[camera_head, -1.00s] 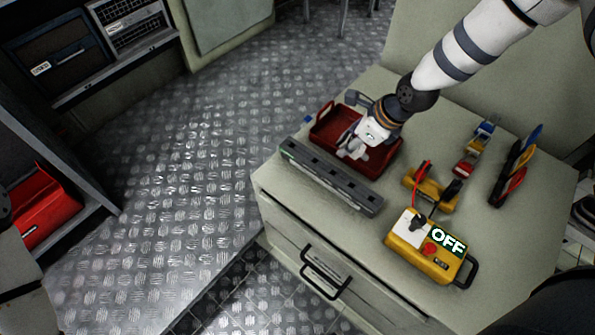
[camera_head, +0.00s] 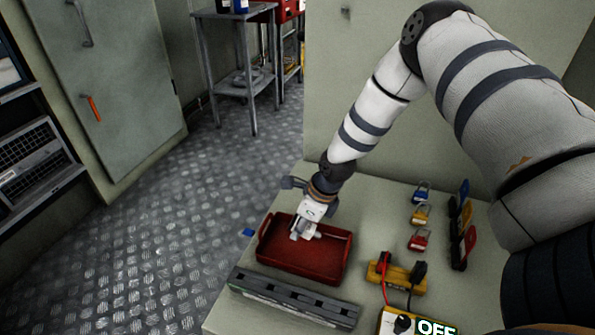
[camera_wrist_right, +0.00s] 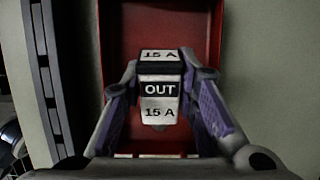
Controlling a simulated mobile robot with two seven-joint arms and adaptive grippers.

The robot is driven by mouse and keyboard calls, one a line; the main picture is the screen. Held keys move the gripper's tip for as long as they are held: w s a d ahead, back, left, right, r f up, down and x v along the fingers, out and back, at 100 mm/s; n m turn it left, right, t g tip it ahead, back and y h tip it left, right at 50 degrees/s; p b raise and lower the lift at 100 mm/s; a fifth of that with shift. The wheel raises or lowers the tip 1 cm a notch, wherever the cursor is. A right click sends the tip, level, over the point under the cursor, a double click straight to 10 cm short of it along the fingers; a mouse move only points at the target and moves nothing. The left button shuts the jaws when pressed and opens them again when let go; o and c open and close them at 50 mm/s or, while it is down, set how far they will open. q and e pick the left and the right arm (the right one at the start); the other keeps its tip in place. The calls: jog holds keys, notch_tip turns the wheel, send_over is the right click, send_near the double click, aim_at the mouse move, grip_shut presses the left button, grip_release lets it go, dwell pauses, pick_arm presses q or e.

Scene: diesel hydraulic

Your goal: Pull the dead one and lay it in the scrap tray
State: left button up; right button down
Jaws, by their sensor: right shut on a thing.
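A fuse-like block marked "OUT" and "15 A" (camera_wrist_right: 159,92) is pinched between the two fingers of my right gripper (camera_wrist_right: 165,95). In the head view my right gripper (camera_head: 306,228) is over the left part of the red tray (camera_head: 318,264), and the block is mostly hidden there. The wrist view shows the red tray (camera_wrist_right: 209,30) beneath the block. I cannot tell whether the block touches the tray floor. A dark grey rail with a row of slots (camera_head: 290,298) lies in front of the tray. My left gripper is not in view.
A yellow tester with red and black leads (camera_head: 398,276) sits right of the tray. A yellow box marked "OFF" (camera_head: 395,322) is at the bottom edge. Padlocks (camera_head: 421,214) and coloured tags on a rack (camera_head: 461,232) stand farther right.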

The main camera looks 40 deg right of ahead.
notch_tip(320, 180, down, 6)
jog(key=shift+r+b, duration=0.15)
jog(key=shift+b, duration=1.1)
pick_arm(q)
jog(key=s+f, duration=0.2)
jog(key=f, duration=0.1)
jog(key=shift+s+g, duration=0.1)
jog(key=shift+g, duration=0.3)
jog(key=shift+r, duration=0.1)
pick_arm(e)
jog(key=c, duration=1.2)
grip_release()
jog(key=shift+r, duration=0.15)
